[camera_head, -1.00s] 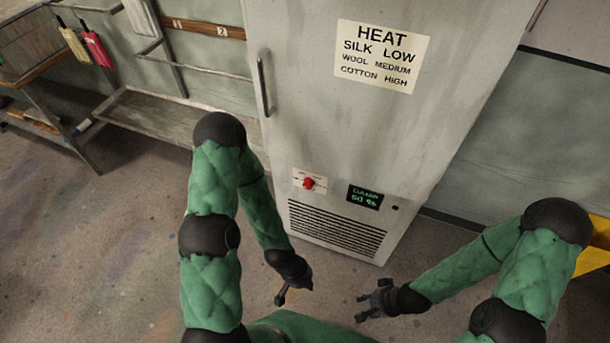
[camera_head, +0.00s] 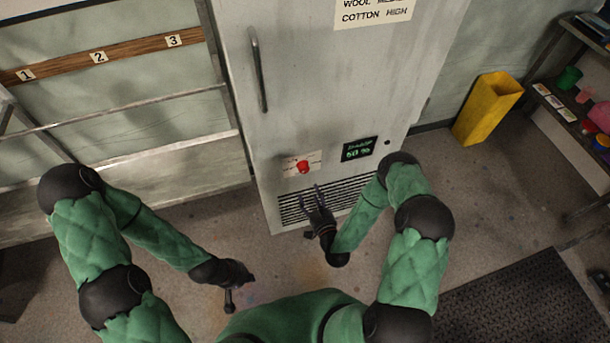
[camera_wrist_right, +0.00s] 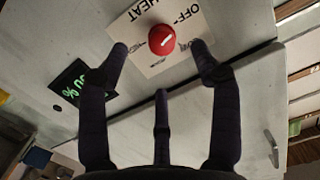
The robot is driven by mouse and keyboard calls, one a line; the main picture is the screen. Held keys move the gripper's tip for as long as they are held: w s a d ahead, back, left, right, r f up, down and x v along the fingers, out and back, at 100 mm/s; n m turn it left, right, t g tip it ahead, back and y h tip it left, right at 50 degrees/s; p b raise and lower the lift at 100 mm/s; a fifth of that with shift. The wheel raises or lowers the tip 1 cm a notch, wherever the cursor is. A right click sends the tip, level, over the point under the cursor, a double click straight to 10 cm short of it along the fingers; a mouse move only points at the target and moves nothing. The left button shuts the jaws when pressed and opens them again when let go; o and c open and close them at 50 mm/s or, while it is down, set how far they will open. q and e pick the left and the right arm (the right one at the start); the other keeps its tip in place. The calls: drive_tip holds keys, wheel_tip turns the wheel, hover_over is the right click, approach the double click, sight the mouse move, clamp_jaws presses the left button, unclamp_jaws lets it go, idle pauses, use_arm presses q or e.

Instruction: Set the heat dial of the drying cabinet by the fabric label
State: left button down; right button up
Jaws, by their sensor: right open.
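The drying cabinet (camera_head: 330,70) stands ahead, its door closed. Its heat dial (camera_head: 303,167) is a red knob with a white mark on a white plate (camera_head: 318,157). In the right wrist view, the dial (camera_wrist_right: 161,39) sits on the plate, which appears upside down and reads OFF and HEAT. My right gripper (camera_head: 311,193) is just below the dial, fingers pointing up at it. In the wrist view, the right gripper (camera_wrist_right: 161,62) is open, fingers spread either side of the dial, apparently not touching it. My left gripper (camera_head: 236,290) hangs low at left; its jaws are unclear.
The heat chart (camera_head: 375,12) is cut off at the top. A green-lit display (camera_head: 358,149) and vent (camera_head: 345,193) are near the dial. A yellow bin (camera_head: 488,108) and shelf stand right. A numbered rail (camera_head: 120,53) is left. A dark mat (camera_head: 520,310) lies at right.

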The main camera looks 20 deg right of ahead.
sight(305, 171)
drive_tip(key=shift+t+h, duration=0.3)
drive_tip(key=shift+t, duration=0.3)
drive_tip(key=w, duration=0.3)
drive_tip(key=w+b, duration=0.1)
drive_tip(key=w, duration=0.3)
drive_tip(key=w+b, duration=0.1)
drive_tip(key=w, duration=0.2)
drive_tip(key=shift+w+d+r, duration=0.15)
drive_tip(key=shift+w+r, duration=0.1)
drive_tip(key=shift+r, duration=0.15)
drive_tip(key=c, duration=1.1)
